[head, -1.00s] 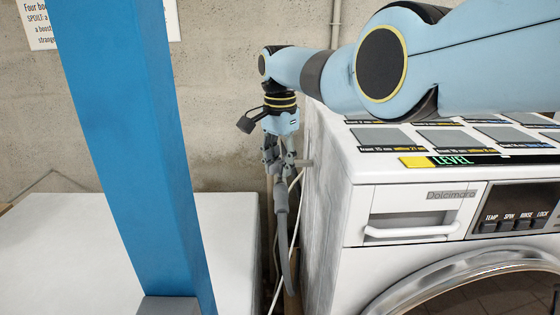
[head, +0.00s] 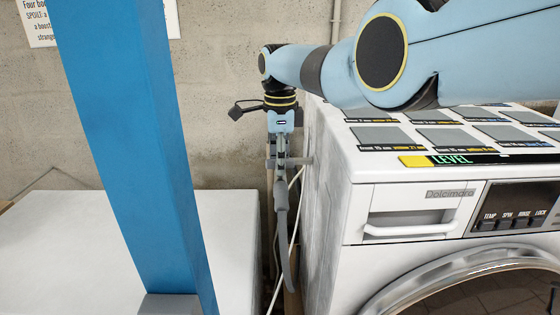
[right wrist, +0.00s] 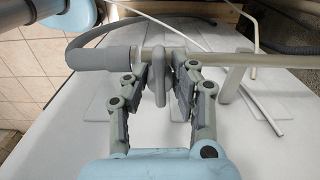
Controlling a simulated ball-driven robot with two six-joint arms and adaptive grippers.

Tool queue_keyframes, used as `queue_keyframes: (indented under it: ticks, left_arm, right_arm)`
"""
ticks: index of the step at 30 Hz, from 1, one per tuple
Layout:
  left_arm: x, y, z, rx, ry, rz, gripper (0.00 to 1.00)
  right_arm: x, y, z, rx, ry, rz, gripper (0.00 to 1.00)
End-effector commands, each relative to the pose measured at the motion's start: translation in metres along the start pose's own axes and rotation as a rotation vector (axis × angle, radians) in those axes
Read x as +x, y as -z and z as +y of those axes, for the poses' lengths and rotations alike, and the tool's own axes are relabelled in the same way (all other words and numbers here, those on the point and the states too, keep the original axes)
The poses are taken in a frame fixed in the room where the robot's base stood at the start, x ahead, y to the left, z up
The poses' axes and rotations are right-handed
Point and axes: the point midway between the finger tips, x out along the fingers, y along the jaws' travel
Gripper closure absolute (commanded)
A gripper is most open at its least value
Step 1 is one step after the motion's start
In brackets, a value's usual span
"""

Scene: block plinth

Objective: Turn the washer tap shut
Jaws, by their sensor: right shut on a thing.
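The washer tap's grey handle (right wrist: 159,78) stands between the fingers of my right gripper (right wrist: 160,92) in the right wrist view. The handle lies across the pale pipe (right wrist: 210,59). A thick grey hose end (right wrist: 102,58) joins the pipe on the left. In the head view my right gripper (head: 280,158) points down in the gap beside the washing machine (head: 330,200), seen nearly edge-on. It hides the handle there. The grey hose (head: 282,235) hangs below it. My left gripper is not in view.
The washing machine fills the right side, with several flat panels (head: 380,135) on its top. A white box-like surface (head: 60,240) stands left of the narrow gap. A concrete wall (head: 225,80) closes the back. Thin pale hoses (head: 293,225) run down the gap.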

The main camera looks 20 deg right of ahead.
Motion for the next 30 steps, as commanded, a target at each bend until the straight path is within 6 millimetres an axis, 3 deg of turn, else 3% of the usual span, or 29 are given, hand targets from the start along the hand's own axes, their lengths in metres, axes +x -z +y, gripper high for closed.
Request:
queue_keyframes:
  ticks: [20, 21, 25, 30]
  left_arm:
    - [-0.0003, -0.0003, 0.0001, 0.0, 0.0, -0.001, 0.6]
    - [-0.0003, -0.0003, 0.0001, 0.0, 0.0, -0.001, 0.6]
    - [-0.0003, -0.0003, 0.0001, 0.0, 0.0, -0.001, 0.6]
    - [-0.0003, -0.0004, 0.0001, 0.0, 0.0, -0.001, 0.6]
  right_arm:
    - [-0.0015, 0.0004, -0.0013, 0.057, 0.004, 0.0, 1.0]
    - [-0.0015, 0.0004, -0.0013, 0.057, 0.004, 0.0, 0.7]
    - [-0.0011, 0.0003, -0.001, 0.057, 0.003, 0.0, 0.53]
    - [-0.0006, 0.0002, -0.0005, 0.056, 0.001, 0.0, 0.53]
